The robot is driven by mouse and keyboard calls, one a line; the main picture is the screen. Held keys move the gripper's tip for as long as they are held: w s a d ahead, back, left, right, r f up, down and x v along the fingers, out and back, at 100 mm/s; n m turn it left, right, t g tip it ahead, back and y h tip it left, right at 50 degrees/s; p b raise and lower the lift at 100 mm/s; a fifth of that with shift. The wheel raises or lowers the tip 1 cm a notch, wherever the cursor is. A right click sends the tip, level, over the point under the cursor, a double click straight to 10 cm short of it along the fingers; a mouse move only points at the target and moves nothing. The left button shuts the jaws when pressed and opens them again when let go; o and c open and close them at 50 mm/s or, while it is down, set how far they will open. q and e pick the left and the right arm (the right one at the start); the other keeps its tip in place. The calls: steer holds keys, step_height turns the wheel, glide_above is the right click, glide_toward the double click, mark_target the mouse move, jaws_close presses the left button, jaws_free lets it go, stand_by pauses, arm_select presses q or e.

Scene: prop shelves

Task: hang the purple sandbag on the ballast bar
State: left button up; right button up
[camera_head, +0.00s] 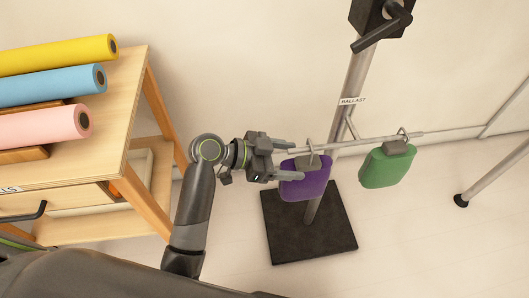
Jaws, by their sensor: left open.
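The purple sandbag (305,184) hangs at the left part of the ballast bar (350,143), with its wire loop up around the bar. The bar sticks out both ways from a grey stand with a "BALLAST" label (352,101). My left gripper (284,159) points right at the bag's top left, with its fingers apart, one above the other, close to the bag's grey top. The picture does not show clearly whether a finger touches the bag. My right gripper is not in view.
A green sandbag (387,166) hangs on the bar's right part. The stand has a black square base (337,234). A wooden rack (122,105) with yellow, blue and pink rolls stands left. A metal leg (490,179) stands at right.

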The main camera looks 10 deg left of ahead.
arm_select(q)
steer(key=v, duration=0.9)
steer(key=shift+p, duration=0.3)
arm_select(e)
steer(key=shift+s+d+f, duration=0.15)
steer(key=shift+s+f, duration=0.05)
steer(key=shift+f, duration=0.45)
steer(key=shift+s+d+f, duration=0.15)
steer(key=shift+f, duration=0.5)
